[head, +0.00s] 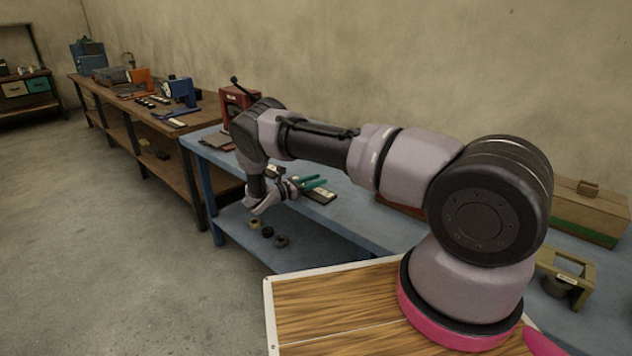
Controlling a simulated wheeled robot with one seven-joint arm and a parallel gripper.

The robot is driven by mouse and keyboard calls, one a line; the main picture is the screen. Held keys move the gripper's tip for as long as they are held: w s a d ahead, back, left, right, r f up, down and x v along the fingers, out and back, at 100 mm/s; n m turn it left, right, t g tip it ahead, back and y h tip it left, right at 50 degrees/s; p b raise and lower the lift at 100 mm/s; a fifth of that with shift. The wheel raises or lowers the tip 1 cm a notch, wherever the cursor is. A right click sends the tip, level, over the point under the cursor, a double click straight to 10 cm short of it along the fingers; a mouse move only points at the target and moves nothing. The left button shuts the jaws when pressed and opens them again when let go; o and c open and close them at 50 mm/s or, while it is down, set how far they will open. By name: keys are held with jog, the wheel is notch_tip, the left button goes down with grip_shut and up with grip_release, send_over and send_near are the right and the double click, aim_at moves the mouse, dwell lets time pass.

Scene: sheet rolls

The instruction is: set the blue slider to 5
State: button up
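My gripper (314,183) is over the blue bench, at the end of my bent arm. Its two teal fingers point right and look spread, with nothing seen between them. A dark strip with pale marks (321,197) lies on the bench just below and beside the fingers. It may be a slider's track, but no blue knob or number can be read on it. The fingers and wrist hide part of that area, and I cannot tell whether they touch it. No blue slider can be made out for certain.
The blue bench (350,222) runs along the wall. A red box with a lever (237,100) stands at its far end; a green-brown chest (590,212) and an olive frame (563,277) are right. Round parts (267,232) lie on its lower shelf. Open floor lies left.

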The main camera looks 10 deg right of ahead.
grip_shut()
dwell(1.2)
